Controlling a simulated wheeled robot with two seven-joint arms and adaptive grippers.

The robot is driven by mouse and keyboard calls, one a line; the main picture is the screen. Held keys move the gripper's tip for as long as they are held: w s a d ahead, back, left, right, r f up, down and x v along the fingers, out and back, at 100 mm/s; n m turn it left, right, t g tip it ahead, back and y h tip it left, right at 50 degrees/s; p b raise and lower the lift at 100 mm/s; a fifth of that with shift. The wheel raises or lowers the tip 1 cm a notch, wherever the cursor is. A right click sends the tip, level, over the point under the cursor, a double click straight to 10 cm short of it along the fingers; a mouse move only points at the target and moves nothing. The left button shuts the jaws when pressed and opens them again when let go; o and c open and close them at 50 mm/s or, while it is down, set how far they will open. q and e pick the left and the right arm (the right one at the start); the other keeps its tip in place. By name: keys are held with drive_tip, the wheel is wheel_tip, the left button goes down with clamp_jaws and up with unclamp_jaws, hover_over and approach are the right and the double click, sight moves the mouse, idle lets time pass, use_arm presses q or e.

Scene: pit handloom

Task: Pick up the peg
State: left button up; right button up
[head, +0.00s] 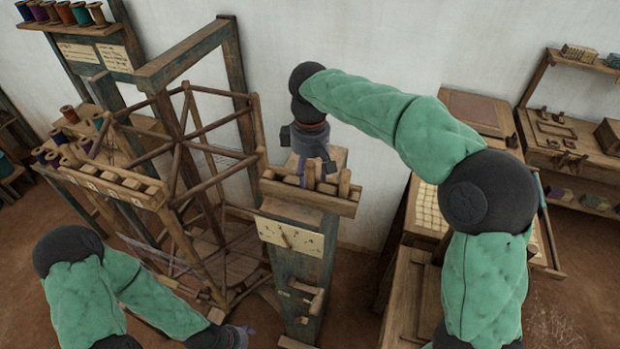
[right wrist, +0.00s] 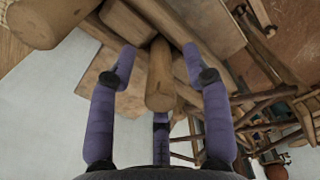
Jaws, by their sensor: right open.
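My right gripper (head: 315,166) is over the tray-like top (head: 308,197) of a wooden post, where several short wooden pegs stand. In the right wrist view, a round wooden peg (right wrist: 160,78) points toward the camera between my open purple fingers (right wrist: 157,62). The fingers are on either side of it, with a gap visible at least on the left; contact is hard to tell. In the head view a peg (head: 310,176) shows just below the gripper, partly hidden by it. My left gripper (head: 243,335) is low at the bottom edge, and its jaws are too small to read.
Other pegs (head: 344,184) stand close by on the same post top. A wooden reel frame (head: 180,150) stands to the left, with a spool rack (head: 110,186) beside it. A bench (head: 430,210) is to the right, beneath my right arm.

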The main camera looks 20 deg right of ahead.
clamp_jaws()
drive_tip(key=shift+r, duration=0.1)
